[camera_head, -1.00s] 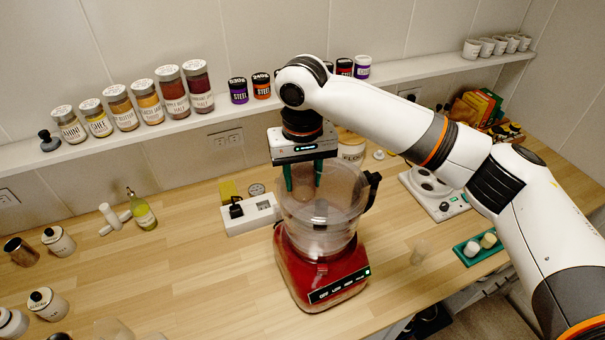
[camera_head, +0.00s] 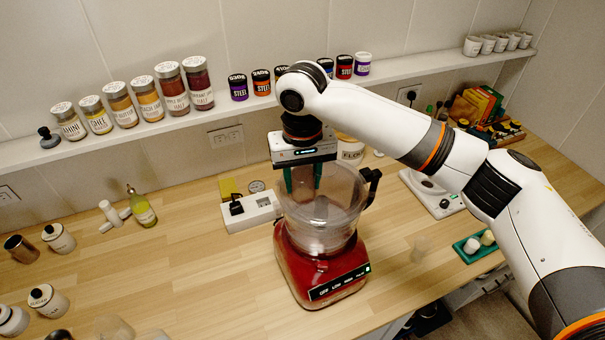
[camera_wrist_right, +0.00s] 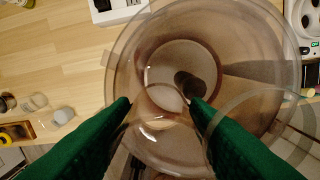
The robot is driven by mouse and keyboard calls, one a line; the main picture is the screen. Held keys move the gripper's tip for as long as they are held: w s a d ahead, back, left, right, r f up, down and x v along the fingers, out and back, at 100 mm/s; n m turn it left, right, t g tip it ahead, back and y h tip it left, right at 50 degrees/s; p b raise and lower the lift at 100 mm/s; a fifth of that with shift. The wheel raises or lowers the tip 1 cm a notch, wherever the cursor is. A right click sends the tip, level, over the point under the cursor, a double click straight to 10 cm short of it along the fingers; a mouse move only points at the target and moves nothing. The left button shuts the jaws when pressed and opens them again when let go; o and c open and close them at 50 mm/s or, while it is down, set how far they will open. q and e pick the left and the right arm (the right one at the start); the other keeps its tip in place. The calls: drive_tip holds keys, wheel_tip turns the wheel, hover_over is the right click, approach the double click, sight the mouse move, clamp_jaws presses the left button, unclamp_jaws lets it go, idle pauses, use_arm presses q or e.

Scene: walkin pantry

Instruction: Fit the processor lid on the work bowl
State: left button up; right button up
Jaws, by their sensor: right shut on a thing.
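The clear work bowl (camera_head: 318,232) sits on the red processor base (camera_head: 320,277), with its dark handle (camera_head: 372,186) to the right. My right gripper (camera_head: 303,188) points down over the bowl's mouth. Its green fingers (camera_wrist_right: 160,106) are shut on a see-through part between them, which I take to be the processor lid (camera_wrist_right: 157,122). The lid is hard to tell from the clear bowl, and I cannot tell whether it touches the rim. The wrist view looks down into the bowl (camera_wrist_right: 235,50). My left gripper is not in view.
A white power strip (camera_head: 252,212) lies left of the base. A shelf (camera_head: 120,138) with jars runs behind.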

drive_tip(key=shift+f, duration=0.25)
drive_tip(key=o, duration=1.2)
drive_tip(key=shift+r, duration=0.3)
wheel_tip(320, 180, up, 11)
drive_tip(key=b, duration=0.3)
drive_tip(key=shift+r, duration=0.2)
